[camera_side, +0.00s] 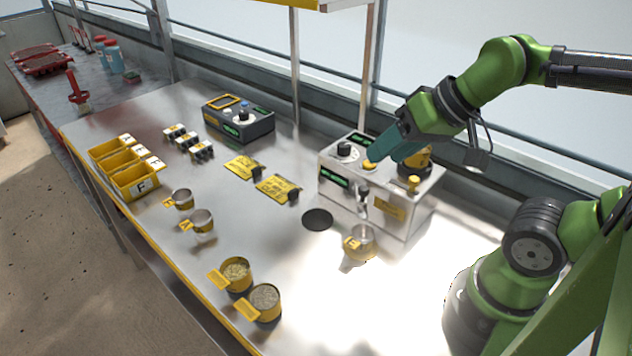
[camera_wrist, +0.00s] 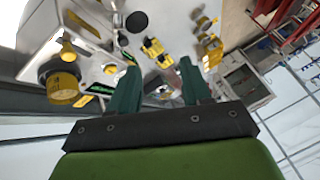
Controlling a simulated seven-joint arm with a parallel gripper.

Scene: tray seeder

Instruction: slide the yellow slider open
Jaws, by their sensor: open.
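A small yellow upright handle, which looks like the yellow slider (camera_side: 413,182), stands on top of the light grey seeder box (camera_side: 407,222) at its right front, beside a yellow hopper (camera_side: 423,157). In the wrist view a yellow handle (camera_wrist: 68,48) shows at the left, near the yellow hopper (camera_wrist: 62,87). My gripper (camera_side: 385,157) is open and empty, pointing down over the box top, close to a round yellow button (camera_side: 370,166) and left of the handle. In the wrist view my gripper (camera_wrist: 160,65) has its fingers spread. My fingers partly hide the hopper in the side view.
A metal spout (camera_side: 362,200) on the box front faces a cup (camera_side: 360,243) and a black disc (camera_side: 317,220). A dark control box (camera_side: 240,120), yellow bins (camera_side: 135,182) and several cups stand farther left. A post (camera_side: 367,75) rises behind the box.

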